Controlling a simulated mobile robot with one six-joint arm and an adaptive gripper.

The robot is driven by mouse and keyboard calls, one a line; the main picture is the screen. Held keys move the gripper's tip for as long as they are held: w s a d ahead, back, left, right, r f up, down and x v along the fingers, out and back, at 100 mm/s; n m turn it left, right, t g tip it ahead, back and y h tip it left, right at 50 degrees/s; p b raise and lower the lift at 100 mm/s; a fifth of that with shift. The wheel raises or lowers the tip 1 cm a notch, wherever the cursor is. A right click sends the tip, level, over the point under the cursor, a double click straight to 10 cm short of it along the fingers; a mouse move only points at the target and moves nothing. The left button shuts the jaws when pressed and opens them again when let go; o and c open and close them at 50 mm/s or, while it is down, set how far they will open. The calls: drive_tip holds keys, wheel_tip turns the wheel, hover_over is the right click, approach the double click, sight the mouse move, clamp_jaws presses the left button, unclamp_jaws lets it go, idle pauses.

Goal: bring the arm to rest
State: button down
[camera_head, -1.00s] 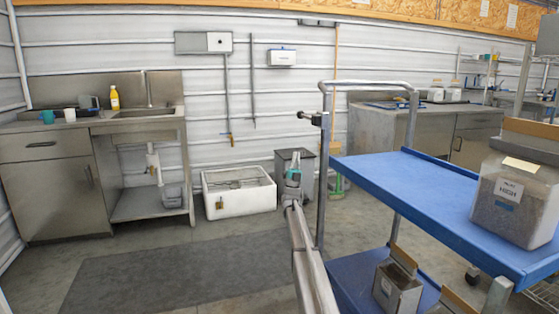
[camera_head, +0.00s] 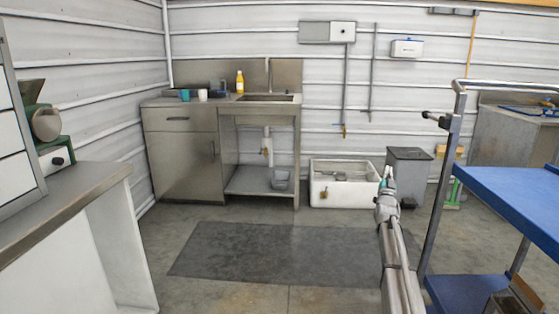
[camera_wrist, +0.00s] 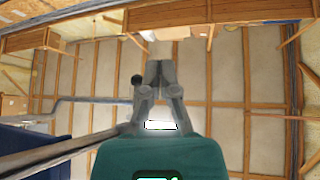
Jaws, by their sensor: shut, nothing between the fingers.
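My gripper (camera_head: 385,176) is at the end of my arm, which reaches up from the lower right of the head view, left of the blue cart. It is small in that view, in front of the white basin and grey bin. In the wrist view my gripper (camera_wrist: 158,66) points toward the wooden ceiling, its two fingers together and nothing between them.
The blue cart (camera_head: 505,196) with its metal handle stands close at the right. A steel sink unit (camera_head: 180,152), white basin (camera_head: 342,196) and grey bin (camera_head: 408,172) line the back wall. A grey-topped counter (camera_head: 70,204) is at the left. The dark floor mat (camera_head: 270,252) is clear.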

drive_tip(key=s+a+f+n+g+y+p, duration=0.35)
drive_tip(key=s+a+f+g+y, duration=0.35)
drive_tip(key=s+a+f+g, duration=0.75)
drive_tip(key=s+a+f+n+g+p, duration=0.1)
drive_tip(key=s+a+f+g, duration=0.25)
drive_tip(key=s, duration=0.75)
drive_tip(key=s+a+f+n+g, duration=0.1)
drive_tip(key=s+a+f+g, duration=0.25)
drive_tip(key=s, duration=0.85)
drive_tip(key=s+a+f+n+g+p, duration=0.15)
drive_tip(key=s+a, duration=0.25)
drive_tip(key=s, duration=0.7)
wheel_tip(320, 180, up, 37)
drive_tip(key=p, duration=3.6)
drive_tip(key=shift+f+g+y+p, duration=0.15)
drive_tip(key=shift+g+y+p, duration=0.2)
drive_tip(key=shift+g+y, duration=0.05)
